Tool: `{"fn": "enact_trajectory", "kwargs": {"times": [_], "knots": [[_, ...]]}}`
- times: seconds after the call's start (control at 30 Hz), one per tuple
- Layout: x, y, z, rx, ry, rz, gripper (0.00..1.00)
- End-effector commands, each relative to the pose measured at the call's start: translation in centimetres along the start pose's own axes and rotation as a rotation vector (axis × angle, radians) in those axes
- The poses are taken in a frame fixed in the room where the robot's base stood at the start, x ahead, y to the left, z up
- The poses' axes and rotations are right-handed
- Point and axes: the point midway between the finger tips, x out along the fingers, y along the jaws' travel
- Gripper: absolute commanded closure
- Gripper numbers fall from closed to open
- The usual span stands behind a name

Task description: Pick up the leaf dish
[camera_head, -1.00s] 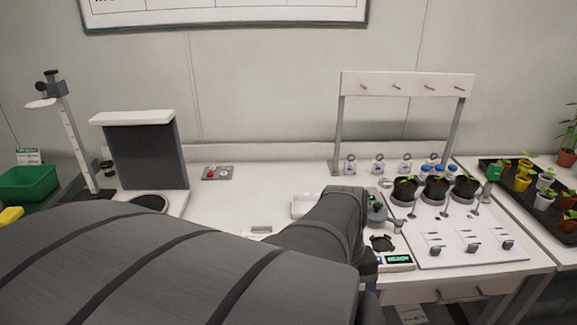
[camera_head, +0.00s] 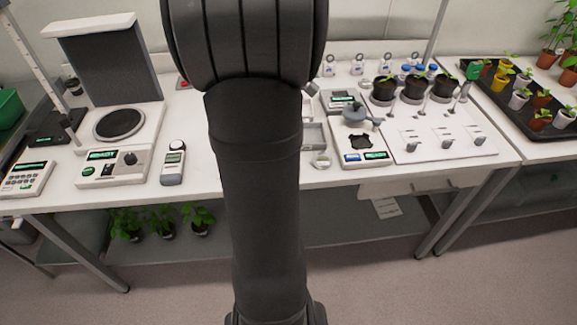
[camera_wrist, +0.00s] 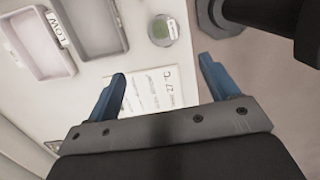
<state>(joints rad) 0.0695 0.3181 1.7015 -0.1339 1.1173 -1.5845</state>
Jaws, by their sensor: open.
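The leaf dish (camera_wrist: 163,30) is a small round clear dish with a green piece in it. In the wrist view it lies on the white bench top, beyond my fingertips and roughly midway between them. In the head view the dish (camera_head: 320,160) sits near the bench's front edge, just right of my arm. My gripper (camera_wrist: 162,72) is open and empty, with its two blue fingers apart and not touching the dish. My arm hides the gripper in the head view.
Two shallow trays, one grey (camera_wrist: 88,28) and one marked LOW (camera_wrist: 38,45), lie left of the dish. A white printed sheet (camera_wrist: 150,90) shows between my fingers. A balance (camera_head: 362,157) stands right of the dish. A handheld meter (camera_head: 173,163) lies left of my arm.

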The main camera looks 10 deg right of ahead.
Motion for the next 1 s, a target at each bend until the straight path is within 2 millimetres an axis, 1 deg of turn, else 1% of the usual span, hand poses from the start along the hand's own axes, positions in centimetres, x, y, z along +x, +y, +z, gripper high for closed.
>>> {"fn": "enact_trajectory", "kwargs": {"times": [0.03, 0.1, 0.2, 0.3, 0.4, 0.57, 0.8, 0.9, 1.0], "knots": [[1.3, -0.1, 0.0, 0.001, 0.000, -0.005, 0.20], [2.9, -0.1, 0.0, 0.001, 0.001, -0.005, 0.20], [5.0, -0.1, 0.0, 0.001, 0.001, -0.006, 0.20], [6.6, -0.1, 0.0, 0.002, 0.000, -0.004, 0.20], [7.6, -0.1, 0.1, 0.003, 0.000, -0.002, 0.20], [8.5, -0.2, 0.1, 0.003, 0.000, -0.001, 0.20], [11.9, -0.9, 0.3, 0.003, 0.000, -0.003, 0.20], [12.9, -0.9, 0.3, 0.003, 0.000, -0.003, 0.20], [13.2, -0.9, 0.3, 0.003, 0.000, 0.000, 0.20]]}}
